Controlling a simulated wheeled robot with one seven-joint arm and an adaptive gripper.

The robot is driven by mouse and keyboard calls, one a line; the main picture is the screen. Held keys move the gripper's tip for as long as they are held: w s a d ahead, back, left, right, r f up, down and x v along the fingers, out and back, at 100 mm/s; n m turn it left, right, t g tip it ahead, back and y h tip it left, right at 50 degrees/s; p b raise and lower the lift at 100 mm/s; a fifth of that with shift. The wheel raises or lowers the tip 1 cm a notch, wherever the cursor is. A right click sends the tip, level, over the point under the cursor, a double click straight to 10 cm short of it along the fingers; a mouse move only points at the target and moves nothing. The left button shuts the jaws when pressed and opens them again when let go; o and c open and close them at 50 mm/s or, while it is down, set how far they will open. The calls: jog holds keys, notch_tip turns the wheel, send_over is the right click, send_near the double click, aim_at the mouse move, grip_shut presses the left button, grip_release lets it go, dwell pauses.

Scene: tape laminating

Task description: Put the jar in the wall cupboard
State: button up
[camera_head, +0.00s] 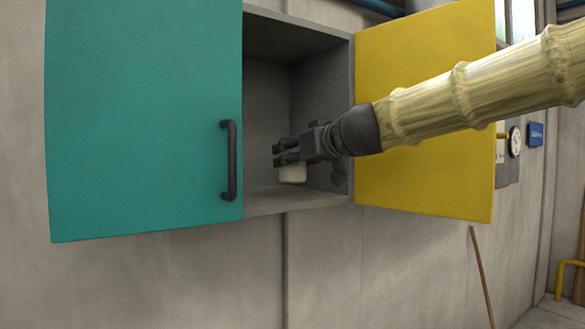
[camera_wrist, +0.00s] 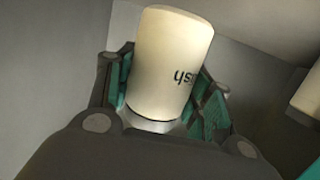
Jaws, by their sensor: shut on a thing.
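The wall cupboard (camera_head: 270,203) has a grey inside and stands open. The jar (camera_head: 293,174) is cream-white and hangs below my gripper (camera_head: 276,154) within the cupboard opening, above its floor. In the wrist view the jar (camera_wrist: 168,65) shows dark lettering, and my gripper (camera_wrist: 165,115) has its green-padded fingers closed around it, one on each side. I cannot tell exactly how far the jar is above the cupboard floor.
A teal door (camera_head: 145,120) with a dark handle is at the left of the opening. A yellow door (camera_head: 425,120) is swung open at the right, behind my arm. Another cream object (camera_wrist: 309,95) shows at the right edge of the wrist view.

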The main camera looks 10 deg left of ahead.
aim_at(300, 169)
jog(key=shift+w+a, duration=0.15)
jog(key=shift+a, duration=0.05)
jog(key=shift+f, duration=0.9)
jog(key=shift+d+f, duration=0.1)
jog(key=shift+f, duration=0.75)
jog(key=shift+b, duration=0.3)
jog(key=shift+f, duration=0.15)
jog(key=o, duration=1.2)
